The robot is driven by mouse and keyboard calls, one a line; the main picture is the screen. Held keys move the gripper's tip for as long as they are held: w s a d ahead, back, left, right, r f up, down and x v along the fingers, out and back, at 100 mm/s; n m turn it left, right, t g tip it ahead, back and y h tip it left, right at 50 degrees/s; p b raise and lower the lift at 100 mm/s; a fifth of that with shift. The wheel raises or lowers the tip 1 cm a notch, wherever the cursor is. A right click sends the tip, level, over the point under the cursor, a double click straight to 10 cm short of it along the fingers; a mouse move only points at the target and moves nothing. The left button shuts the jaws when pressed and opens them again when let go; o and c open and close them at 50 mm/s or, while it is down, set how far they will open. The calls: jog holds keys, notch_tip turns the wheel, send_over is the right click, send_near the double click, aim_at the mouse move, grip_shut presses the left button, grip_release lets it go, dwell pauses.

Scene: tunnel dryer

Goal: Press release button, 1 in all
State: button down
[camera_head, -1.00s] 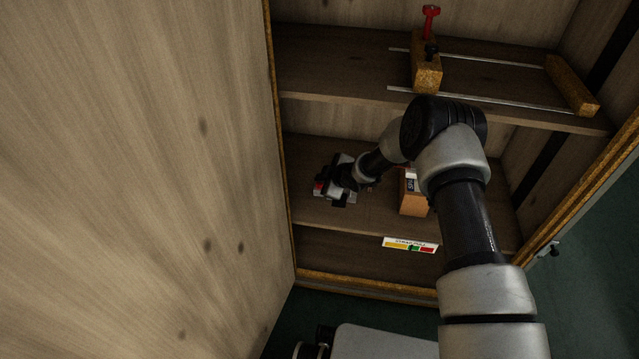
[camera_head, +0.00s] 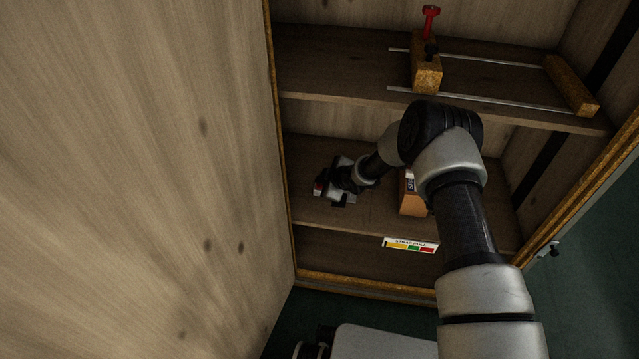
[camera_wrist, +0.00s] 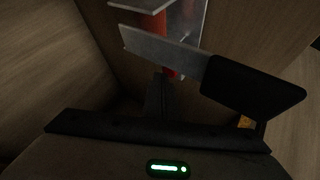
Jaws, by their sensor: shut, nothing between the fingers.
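My gripper (camera_head: 330,188) is shut and empty at the left of the middle shelf in the head view. A small red part (camera_head: 318,188) shows just left of it, partly hidden by the gripper. In the wrist view, a red cylinder (camera_wrist: 151,24) stands between pale metal plates (camera_wrist: 165,47) ahead of the gripper. A black block (camera_wrist: 252,86) adjoins the nearer plate on the right. I cannot tell for certain whether the red part is the release button, or whether the gripper touches it.
A coloured label strip (camera_head: 411,246) lies below. The upper shelf holds a wooden block (camera_head: 427,75) with a red knob (camera_head: 431,14) on metal rails. A large wooden panel (camera_head: 140,180) fills the left.

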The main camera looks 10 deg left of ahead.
jog(key=shift+r+p, duration=0.45)
jog(key=shift+r, duration=0.45)
notch_tip(320, 180, up, 5)
jog(key=shift+p, duration=1.2)
jog(key=shift+s+d, duration=0.1)
jog(key=shift+d, duration=0.05)
